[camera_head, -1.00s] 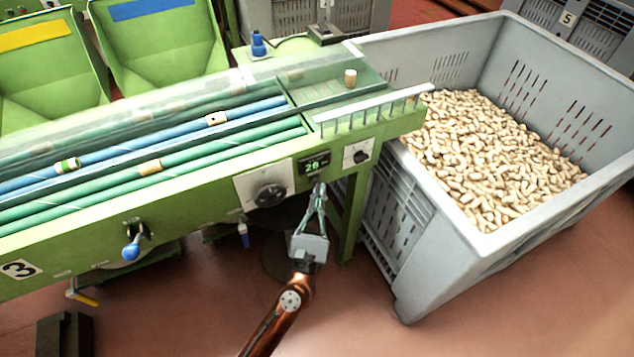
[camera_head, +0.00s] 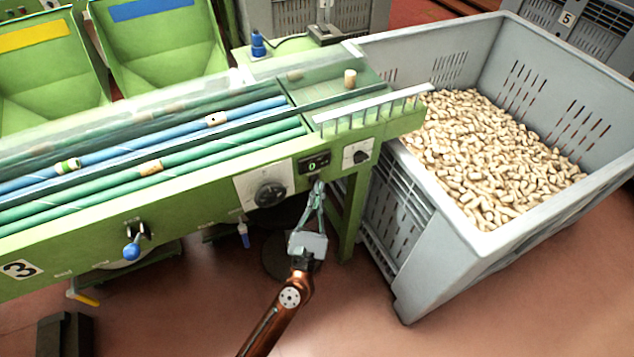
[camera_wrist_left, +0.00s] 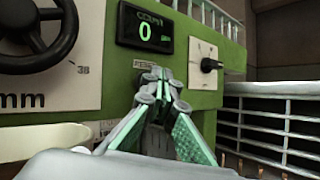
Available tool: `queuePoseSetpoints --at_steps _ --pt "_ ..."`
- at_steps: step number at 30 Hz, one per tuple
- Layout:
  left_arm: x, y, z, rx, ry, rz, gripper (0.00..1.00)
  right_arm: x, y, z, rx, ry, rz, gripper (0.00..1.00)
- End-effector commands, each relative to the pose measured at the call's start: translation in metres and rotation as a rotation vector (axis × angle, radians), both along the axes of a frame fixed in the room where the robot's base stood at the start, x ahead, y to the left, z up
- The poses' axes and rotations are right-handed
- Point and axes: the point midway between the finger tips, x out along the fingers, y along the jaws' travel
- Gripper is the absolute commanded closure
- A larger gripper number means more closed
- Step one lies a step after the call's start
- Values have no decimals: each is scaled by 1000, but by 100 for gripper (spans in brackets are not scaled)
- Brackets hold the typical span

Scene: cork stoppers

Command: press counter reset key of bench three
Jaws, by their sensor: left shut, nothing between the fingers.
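The sorting bench marked 3 (camera_head: 100,248) is green, with rollers along its top. On its front panel is a black counter display (camera_head: 313,163); it also shows in the left wrist view (camera_wrist_left: 145,30), reading a green 0. My left gripper (camera_head: 318,184) is shut and empty, its fingertips just below the display. In the left wrist view the fingertips (camera_wrist_left: 156,74) are at the panel under the display, by a small label. The reset key itself is hidden behind them. I cannot tell whether they touch it. My right gripper is not in view.
A dial (camera_head: 270,194) sits left of the display and a small knob (camera_head: 357,153) right of it. A large grey crate (camera_head: 440,262) of corks stands close on the right. A blue-knobbed lever (camera_head: 131,251) sticks out at left.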

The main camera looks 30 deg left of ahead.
Motion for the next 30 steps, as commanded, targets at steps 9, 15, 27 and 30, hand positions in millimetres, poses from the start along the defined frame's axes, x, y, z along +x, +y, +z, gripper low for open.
queuePoseSetpoints --at_steps 9,15,27,30 --pt "0 1 0 -1 1 1 100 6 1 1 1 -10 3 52" --pt "-3 -3 0 -1 1 0 100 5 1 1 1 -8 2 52" --pt "-10 -13 0 0 0 0 100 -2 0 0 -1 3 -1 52" --pt "-10 -13 0 0 0 0 100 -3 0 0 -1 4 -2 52"
